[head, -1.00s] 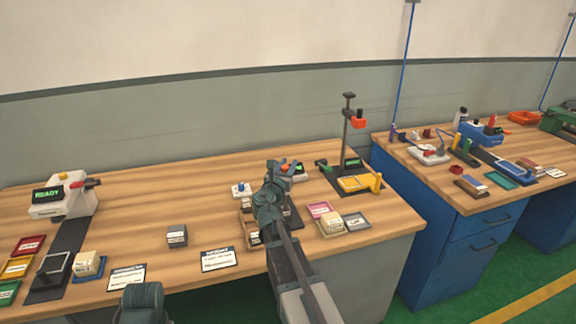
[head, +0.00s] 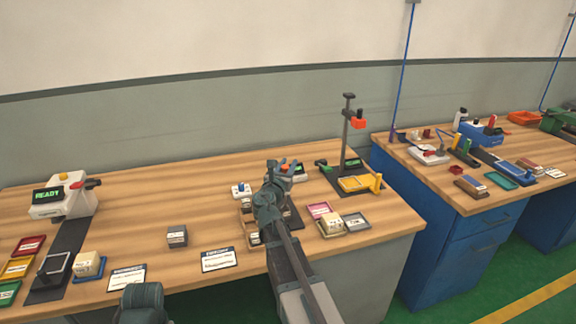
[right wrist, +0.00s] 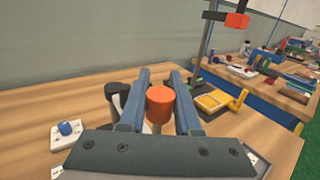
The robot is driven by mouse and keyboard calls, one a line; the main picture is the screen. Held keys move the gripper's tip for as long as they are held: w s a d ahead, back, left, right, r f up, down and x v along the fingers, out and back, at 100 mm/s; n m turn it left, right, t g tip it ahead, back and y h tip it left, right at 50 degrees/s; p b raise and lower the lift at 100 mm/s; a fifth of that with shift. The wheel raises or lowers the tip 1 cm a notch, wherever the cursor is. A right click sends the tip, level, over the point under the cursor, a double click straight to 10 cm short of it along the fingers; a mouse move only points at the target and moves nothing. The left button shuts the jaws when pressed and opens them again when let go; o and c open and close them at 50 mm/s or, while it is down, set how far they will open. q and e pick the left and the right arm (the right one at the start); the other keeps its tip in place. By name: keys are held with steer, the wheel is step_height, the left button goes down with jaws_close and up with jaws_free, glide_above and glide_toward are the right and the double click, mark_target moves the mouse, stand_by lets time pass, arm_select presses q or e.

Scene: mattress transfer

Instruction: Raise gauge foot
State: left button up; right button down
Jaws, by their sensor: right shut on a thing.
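My right gripper (head: 285,168) is over the gauge at the right part of the near bench. In the right wrist view its two blue-grey fingers (right wrist: 160,90) stand on either side of an orange knob (right wrist: 160,102) and are shut on it. The orange knob shows only a little between the fingers in the head view. The gauge's small green-lit display (head: 299,169) shows just right of the gripper. My gripper and forearm hide most of the gauge, and I cannot make out its foot.
A tall dark stand (head: 346,130) with an orange block rises right of the gripper, a yellow tray (head: 354,184) at its base. A white block with a blue knob (head: 241,189) is to the left. Small trays (head: 319,210) and cards (head: 218,259) lie in front. The bench's middle back is clear.

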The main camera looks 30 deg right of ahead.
step_height(320, 180, up, 3)
steer(key=p, duration=0.2)
steer(key=shift+w+d+f+p, duration=0.1)
steer(key=shift+p, duration=0.2)
steer(key=c, duration=0.6)
jaws_free()
steer(key=v, duration=1.4)
